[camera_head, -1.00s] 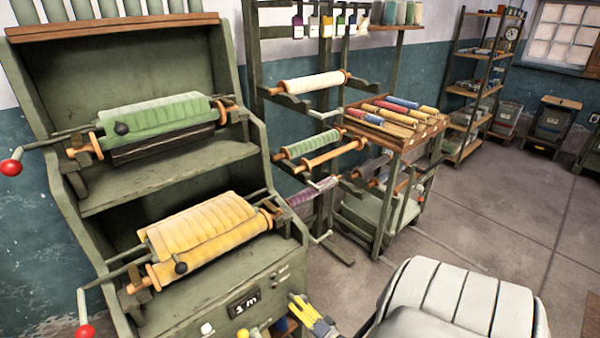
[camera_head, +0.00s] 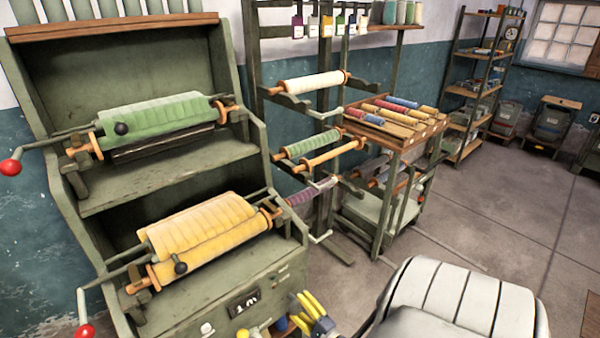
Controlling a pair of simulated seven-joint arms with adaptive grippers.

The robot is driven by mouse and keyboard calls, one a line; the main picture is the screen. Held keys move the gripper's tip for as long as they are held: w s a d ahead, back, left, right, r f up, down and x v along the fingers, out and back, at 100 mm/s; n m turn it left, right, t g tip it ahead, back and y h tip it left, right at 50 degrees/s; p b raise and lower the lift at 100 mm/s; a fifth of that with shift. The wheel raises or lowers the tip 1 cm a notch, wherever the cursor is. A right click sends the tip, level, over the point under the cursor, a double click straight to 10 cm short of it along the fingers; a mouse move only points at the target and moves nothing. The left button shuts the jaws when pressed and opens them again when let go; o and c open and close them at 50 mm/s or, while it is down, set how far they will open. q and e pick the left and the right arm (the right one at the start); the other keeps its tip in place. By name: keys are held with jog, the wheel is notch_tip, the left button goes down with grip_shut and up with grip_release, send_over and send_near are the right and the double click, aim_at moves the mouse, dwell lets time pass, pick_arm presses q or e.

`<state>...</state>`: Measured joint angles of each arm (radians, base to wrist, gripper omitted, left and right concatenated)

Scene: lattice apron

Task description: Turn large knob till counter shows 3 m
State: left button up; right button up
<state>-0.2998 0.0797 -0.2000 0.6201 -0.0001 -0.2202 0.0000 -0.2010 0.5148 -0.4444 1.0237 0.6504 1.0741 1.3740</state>
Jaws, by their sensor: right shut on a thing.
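The green cabinet (camera_head: 155,175) with two crank rollers fills the left side. Its counter (camera_head: 244,302), a small dark plate on the lower front panel, shows a digit that looks like 1, followed by m; it is small and hard to read. My right gripper (camera_head: 305,305), with yellow fingers, is at the right end of that panel near the bottom edge. It is shut on what appears to be the large knob, which the fingers hide. A white knob (camera_head: 207,329) and a yellow knob (camera_head: 241,333) sit below the counter. My left gripper is out of view.
A yellow roll (camera_head: 200,238) and a green roll (camera_head: 160,118) lie on the cabinet, with red-ended cranks at the left. A rack and a wooden tray table (camera_head: 385,135) of colored rolls stand behind. Grey floor (camera_head: 500,220) is open at the right.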

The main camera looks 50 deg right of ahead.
jog(key=shift+m, duration=0.5)
jog(key=o, duration=1.2)
jog(key=shift+o, duration=0.2)
jog(key=shift+s, duration=0.15)
jog(key=s+a, duration=0.2)
jog(key=s, duration=0.9)
jog(key=shift+s, duration=0.3)
